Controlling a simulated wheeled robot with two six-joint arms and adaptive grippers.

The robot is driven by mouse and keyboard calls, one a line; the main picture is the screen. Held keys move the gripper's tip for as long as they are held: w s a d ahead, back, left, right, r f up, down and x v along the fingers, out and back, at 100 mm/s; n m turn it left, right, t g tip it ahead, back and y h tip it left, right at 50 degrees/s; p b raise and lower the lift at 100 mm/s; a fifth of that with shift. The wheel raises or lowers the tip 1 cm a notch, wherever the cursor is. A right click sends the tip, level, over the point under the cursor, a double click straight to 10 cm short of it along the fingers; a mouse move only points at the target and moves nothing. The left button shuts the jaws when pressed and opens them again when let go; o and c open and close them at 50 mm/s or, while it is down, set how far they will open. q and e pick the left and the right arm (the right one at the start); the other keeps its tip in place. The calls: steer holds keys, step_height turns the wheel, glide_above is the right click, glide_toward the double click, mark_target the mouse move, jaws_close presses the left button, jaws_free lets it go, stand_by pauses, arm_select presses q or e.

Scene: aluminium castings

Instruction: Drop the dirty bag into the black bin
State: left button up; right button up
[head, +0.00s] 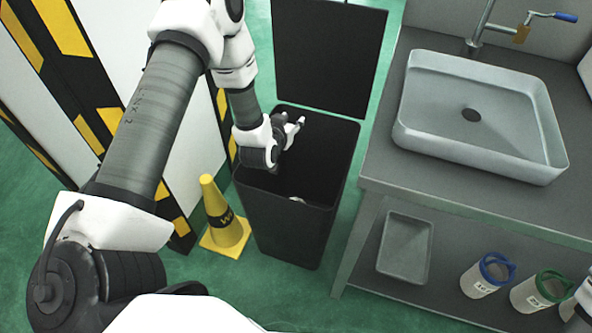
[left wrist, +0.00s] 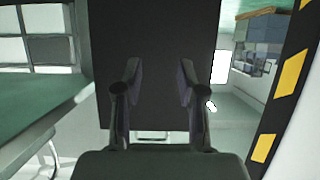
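The black bin (head: 290,230) stands on the green floor with its lid (head: 328,55) raised. My left gripper (head: 298,125) is over the bin's open mouth. In the left wrist view its two fingers (left wrist: 155,95) are apart with nothing between them, and the dark lid fills the view behind them. A small pale thing (head: 297,199) shows low inside the bin; it may be the dirty bag, but too little of it shows to be sure. No bag shows elsewhere. My right gripper's fingers are not in view.
A yellow cone (head: 222,222) stands left of the bin, by a striped panel. To the right is a grey bench with a sink (head: 480,115). Its lower shelf holds a grey tray (head: 404,248), a blue-rimmed container (head: 487,275) and a green-rimmed container (head: 541,290).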

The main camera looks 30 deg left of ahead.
arm_select(q)
steer(key=v, duration=0.6)
